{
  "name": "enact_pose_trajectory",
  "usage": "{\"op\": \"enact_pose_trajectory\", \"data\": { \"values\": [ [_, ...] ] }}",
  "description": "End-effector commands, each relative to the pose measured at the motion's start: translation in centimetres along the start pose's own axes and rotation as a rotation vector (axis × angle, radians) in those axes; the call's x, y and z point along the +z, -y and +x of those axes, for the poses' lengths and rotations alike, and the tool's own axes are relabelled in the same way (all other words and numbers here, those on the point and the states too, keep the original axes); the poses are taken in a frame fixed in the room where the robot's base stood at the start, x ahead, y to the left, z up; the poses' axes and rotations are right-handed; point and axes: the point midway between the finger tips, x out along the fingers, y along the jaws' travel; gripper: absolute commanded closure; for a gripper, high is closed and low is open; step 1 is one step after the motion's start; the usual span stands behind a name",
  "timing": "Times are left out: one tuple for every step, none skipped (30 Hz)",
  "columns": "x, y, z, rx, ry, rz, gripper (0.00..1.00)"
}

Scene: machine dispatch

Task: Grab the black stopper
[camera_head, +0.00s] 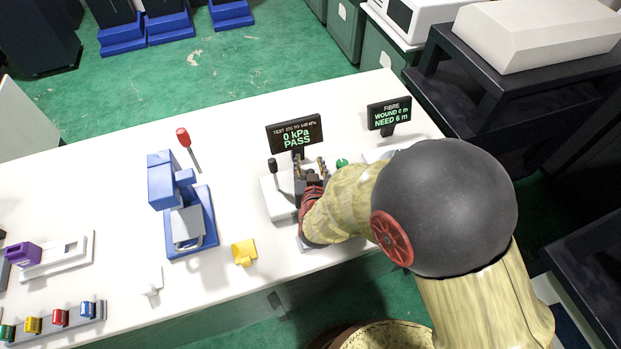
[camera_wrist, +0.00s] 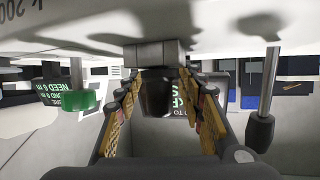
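The black stopper (camera_wrist: 157,96) is a dark, short cylinder against a grey block of the test jig in the wrist view. My gripper (camera_wrist: 160,100) has its yellow-padded fingers on either side of the stopper. The fingers look spread, with narrow gaps beside the stopper; firm contact is not visible. In the head view my gripper (camera_head: 310,168) is at the white test jig (camera_head: 279,207), below its display. The stopper cannot be made out clearly there, among the fingers.
A black-knobbed lever (camera_head: 272,166) stands left of my gripper and a green knob (camera_head: 342,163) right of it. The display (camera_head: 295,134) behind reads "0 kPa PASS". A blue press (camera_head: 185,205) and a yellow block (camera_head: 244,252) stand left on the white table (camera_head: 120,190).

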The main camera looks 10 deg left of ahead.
Motion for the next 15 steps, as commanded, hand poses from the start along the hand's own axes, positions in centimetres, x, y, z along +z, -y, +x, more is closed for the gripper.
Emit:
{"op": "enact_pose_trajectory", "data": {
  "values": [
    [-0.04, 0.01, 0.15, 0.000, -0.001, 0.000, 0.61],
    [-0.08, 0.02, 0.14, 0.000, -0.001, 0.000, 0.61],
    [-0.11, 0.03, 0.11, -0.001, -0.001, 0.000, 0.61],
    [-0.12, 0.04, 0.10, -0.001, -0.001, 0.000, 0.61],
    [-0.12, 0.04, 0.09, -0.001, -0.001, 0.000, 0.61],
    [-0.13, 0.04, 0.08, -0.001, -0.001, 0.000, 0.62],
    [-0.12, 0.04, 0.08, -0.001, -0.001, 0.000, 0.64],
    [-0.12, 0.04, 0.08, -0.001, -0.001, 0.000, 0.65],
    [-0.11, 0.04, 0.07, -0.001, -0.001, 0.000, 0.67],
    [-0.11, 0.04, 0.07, -0.001, 0.000, 0.000, 0.69],
    [-0.11, 0.04, 0.07, -0.001, 0.000, 0.000, 0.71],
    [-0.10, 0.04, 0.07, -0.001, 0.000, 0.000, 0.73],
    [-0.10, 0.04, 0.06, -0.001, 0.000, 0.000, 0.75],
    [-0.10, 0.04, 0.06, -0.001, 0.000, 0.000, 0.77],
    [-0.09, 0.04, 0.06, -0.001, 0.000, 0.000, 0.79]
  ]
}}
